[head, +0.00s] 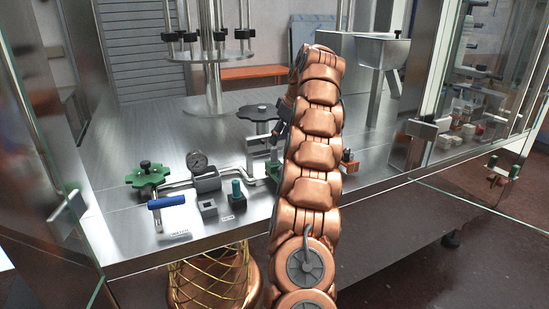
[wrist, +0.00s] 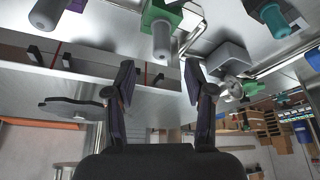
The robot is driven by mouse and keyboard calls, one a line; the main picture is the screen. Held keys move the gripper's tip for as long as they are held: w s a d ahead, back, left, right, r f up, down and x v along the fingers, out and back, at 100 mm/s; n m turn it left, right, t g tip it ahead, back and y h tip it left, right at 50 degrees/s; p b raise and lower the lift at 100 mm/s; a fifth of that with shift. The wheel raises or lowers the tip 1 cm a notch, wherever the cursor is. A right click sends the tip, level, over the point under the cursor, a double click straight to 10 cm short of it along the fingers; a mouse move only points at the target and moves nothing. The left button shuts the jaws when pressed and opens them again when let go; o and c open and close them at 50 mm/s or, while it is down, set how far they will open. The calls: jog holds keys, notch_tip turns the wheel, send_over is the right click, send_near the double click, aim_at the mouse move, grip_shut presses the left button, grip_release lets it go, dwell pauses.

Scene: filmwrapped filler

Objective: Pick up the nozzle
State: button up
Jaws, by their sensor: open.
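No part is clearly marked as the nozzle, and I cannot tell for sure which it is. In the wrist view, a grey round-ended cylinder (wrist: 162,40) sits in a green block (wrist: 158,13), beyond and between my fingertips. A second grey cylinder (wrist: 46,13) is at the top left, by a purple part. A teal cylinder (wrist: 274,20) stands in a dark block; it also shows in the head view (head: 236,188). My gripper (wrist: 160,80) is open with nothing between its fingers. In the head view my arm hides most of it and part of the bench behind.
A steel hopper (head: 382,50) stands behind right. Glass panels flank the bench. Bare bench lies back left.

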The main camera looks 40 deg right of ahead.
aim_at(276, 148)
jog(key=shift+x, duration=1.05)
jog(key=shift+f, duration=0.15)
jog(key=shift+p+x, duration=0.9)
jog(key=shift+x, duration=1.6)
jog(key=shift+s+a, duration=0.1)
jog(key=shift+c, duration=0.4)
grip_shut()
